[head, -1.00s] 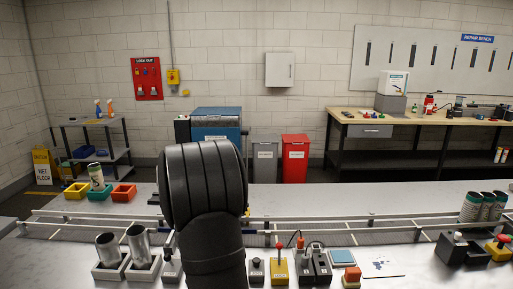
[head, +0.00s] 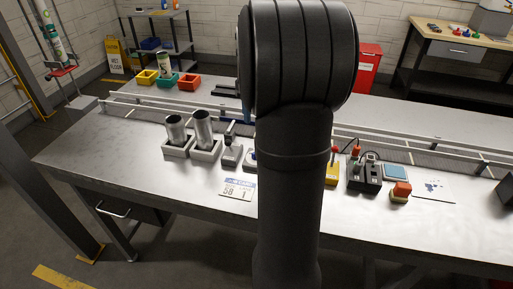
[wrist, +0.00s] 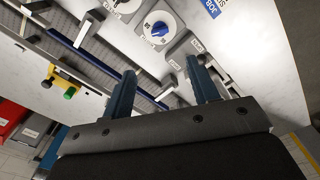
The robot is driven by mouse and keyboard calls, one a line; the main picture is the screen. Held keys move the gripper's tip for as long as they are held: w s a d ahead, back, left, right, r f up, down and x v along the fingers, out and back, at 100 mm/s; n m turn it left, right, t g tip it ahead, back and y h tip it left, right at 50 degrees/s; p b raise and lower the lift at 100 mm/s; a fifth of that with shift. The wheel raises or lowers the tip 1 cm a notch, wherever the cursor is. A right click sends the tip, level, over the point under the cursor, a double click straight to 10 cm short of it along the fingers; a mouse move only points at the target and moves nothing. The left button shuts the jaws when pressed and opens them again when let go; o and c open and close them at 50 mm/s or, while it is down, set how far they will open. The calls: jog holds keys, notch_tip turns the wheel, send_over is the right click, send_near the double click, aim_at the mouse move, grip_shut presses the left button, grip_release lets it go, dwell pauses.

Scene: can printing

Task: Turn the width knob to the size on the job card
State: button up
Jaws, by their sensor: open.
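In the wrist view, a blue knob (wrist: 160,30) sits on a round white dial in a grey housing. Part of a second dial (wrist: 122,5) shows at the top edge. I cannot read the labels well enough to tell which is the width knob. My gripper (wrist: 160,68) is open and empty, its two blue fingers apart, below the blue knob in the picture and not around it. The job card (head: 238,188) lies flat on the bench in the head view, with "58" and "1" seemingly printed on it.
Two metal cans (head: 203,130) stand in grey holders left of my arm. To the right are a yellow lever box (head: 332,174), a dark control box (head: 364,176) and a red button (head: 401,189). A railed conveyor (head: 430,153) runs behind. The bench's left end is clear.

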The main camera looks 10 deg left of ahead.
notch_tip(320, 180, down, 15)
jog(key=shift+f, duration=0.1)
jog(key=shift+c, duration=0.4)
jog(key=c, duration=0.9)
jog(key=shift+m, duration=2.8)
jog(key=o, duration=1)
